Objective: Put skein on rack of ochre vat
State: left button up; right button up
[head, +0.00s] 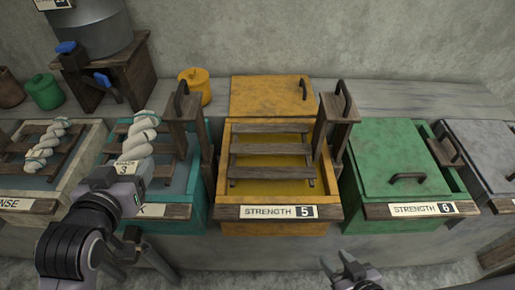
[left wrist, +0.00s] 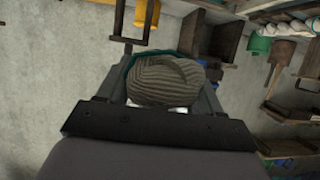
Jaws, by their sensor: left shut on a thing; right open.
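The ochre vat (head: 277,226) stands in the middle of the head view, labelled STRENGTH 5. Its wooden rack (head: 272,150) of several slats lies bare over the yellow liquid. A cream twisted skein (head: 139,136) with a teal tie stands upright in my left gripper (head: 131,168), in front of the teal vat and left of the ochre one. The left wrist view shows the skein (left wrist: 166,82) end-on between the jaws. The fingertips are partly hidden. My right gripper (head: 350,271) is open and empty, below and right of the ochre vat.
Dark wooden posts with handles (head: 184,108) (head: 338,110) flank the ochre rack. The ochre lid (head: 268,97) lies behind the vat. A teal vat (head: 193,194) is left, a green lidded vat (head: 401,160) right. Another skein (head: 48,142) lies on the far-left vat's rack.

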aim_at(251, 147)
jog(key=k+l, duration=0.1)
jog(key=l, duration=0.2)
jog(key=k+l, duration=0.1)
jog(key=l, duration=0.85)
jog(key=i+l, duration=0.1)
jog(key=l, duration=0.2)
jog(key=i+l, duration=0.15)
jog(key=l, duration=0.1)
